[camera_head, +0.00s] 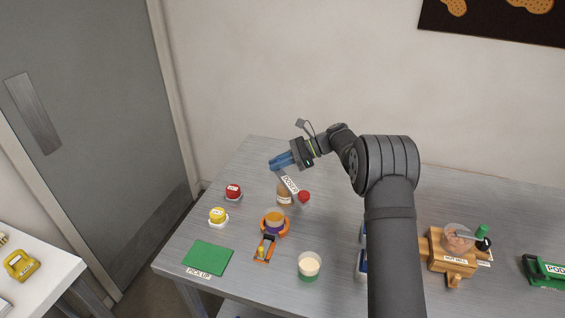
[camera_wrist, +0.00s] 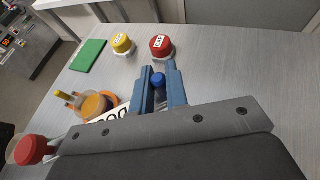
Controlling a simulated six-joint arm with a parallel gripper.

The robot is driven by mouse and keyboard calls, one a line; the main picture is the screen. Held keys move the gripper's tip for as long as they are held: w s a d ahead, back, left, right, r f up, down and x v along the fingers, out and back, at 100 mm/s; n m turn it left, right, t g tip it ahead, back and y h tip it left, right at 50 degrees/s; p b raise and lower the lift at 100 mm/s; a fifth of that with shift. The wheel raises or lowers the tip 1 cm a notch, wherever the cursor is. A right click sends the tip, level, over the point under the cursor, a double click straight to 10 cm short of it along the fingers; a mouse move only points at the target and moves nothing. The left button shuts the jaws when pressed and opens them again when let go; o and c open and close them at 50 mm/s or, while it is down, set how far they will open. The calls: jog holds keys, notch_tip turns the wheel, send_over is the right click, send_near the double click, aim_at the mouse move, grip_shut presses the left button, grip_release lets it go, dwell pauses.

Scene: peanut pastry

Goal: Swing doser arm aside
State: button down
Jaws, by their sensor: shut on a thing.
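The doser arm (camera_head: 291,185) is a white bar with a DOSER label, beside a jar (camera_head: 284,198) with a brownish label. A red knob (camera_head: 304,197) is at its right end; it also shows at the lower left of the wrist view (camera_wrist: 32,149). My gripper (camera_head: 275,163) has blue fingers at the bar's upper left end. In the wrist view my gripper (camera_wrist: 160,78) is shut on a blue knob (camera_wrist: 158,81). The bar's white labelled part (camera_wrist: 112,116) is mostly hidden by my gripper body.
A red button (camera_head: 233,191), a yellow button (camera_head: 217,215) and a green PICKUP mat (camera_head: 208,257) are at the left. An orange holder (camera_head: 264,247) with a cup and a jar (camera_head: 309,268) stand in front. A wooden mill (camera_head: 450,262) is at the right.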

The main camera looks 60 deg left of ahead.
jog(key=shift+s+d+n+g+h, duration=0.1)
jog(key=shift+s+n+g+h, duration=0.3)
jog(key=shift+n+h, duration=0.85)
jog(key=shift+s+d+n+g+h, duration=0.1)
jog(key=shift+s+n+h, duration=0.6)
jog(key=shift+n+h, duration=0.55)
jog(key=shift+h, duration=0.3)
jog(key=shift+r, duration=0.1)
jog(key=c, duration=1.4)
grip_release()
jog(key=shift+w+m, duration=0.1)
jog(key=shift+m, duration=0.2)
